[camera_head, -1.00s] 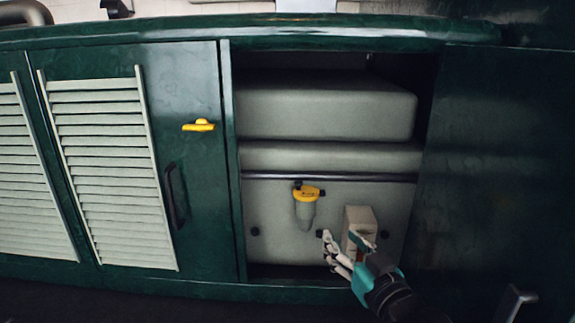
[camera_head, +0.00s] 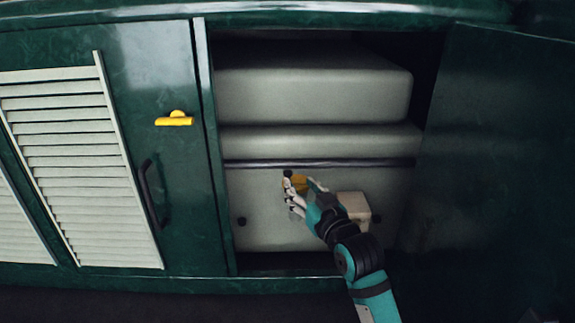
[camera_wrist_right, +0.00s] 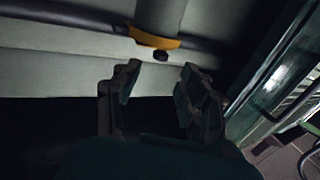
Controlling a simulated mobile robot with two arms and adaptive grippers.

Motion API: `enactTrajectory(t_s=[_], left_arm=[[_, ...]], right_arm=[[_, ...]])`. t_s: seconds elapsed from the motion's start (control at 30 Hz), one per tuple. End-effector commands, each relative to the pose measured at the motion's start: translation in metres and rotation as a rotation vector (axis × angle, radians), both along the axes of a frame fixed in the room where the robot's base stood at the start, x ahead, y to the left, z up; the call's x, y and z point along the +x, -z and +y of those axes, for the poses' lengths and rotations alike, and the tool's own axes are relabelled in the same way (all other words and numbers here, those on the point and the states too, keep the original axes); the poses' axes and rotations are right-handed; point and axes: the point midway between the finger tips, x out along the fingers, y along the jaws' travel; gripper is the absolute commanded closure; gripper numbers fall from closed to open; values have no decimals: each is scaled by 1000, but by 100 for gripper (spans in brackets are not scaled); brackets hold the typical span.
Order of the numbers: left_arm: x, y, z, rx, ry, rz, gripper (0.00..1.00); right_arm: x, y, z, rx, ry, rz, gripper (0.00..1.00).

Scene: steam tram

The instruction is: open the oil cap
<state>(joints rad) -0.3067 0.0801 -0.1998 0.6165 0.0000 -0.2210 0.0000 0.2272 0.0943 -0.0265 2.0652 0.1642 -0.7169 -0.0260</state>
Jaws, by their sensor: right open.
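The yellow oil cap (camera_head: 299,183) sits on the grey filler neck at the front of the grey tank, inside the open cabinet. My right gripper (camera_head: 296,196) is in front of it in the head view and partly covers it; the neck is hidden there. In the right wrist view, a yellow band of the cap (camera_wrist_right: 156,40) and the grey neck (camera_wrist_right: 160,14) show beyond the fingertips. My right gripper (camera_wrist_right: 158,82) is open and empty there, with a gap between its fingers and the cap. My left gripper is not in view.
A beige box (camera_head: 354,206) on the tank front is just right of my gripper, partly behind my arm. A dark rail (camera_head: 320,163) runs above the cap. The open green door (camera_head: 490,150) bounds the right side. A closed louvred door with a yellow latch (camera_head: 175,119) is at left.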

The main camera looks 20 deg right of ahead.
Motion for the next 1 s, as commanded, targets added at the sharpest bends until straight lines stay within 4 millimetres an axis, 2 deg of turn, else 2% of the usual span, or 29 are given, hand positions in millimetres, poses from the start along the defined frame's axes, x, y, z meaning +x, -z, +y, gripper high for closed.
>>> enactTrajectory(t_s=[0.03,0.2,0.4,0.57,0.83,1.0], left_arm=[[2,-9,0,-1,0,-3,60],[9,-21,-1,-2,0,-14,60],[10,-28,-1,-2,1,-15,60],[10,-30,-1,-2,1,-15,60],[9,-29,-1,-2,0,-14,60],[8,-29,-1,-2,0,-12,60]], right_arm=[[12,-4,1,1,0,1,57],[46,-4,5,2,0,1,57],[71,-2,8,0,-1,0,57],[78,0,9,0,0,0,57],[79,0,9,0,0,-1,59],[79,0,9,0,0,-1,81]])
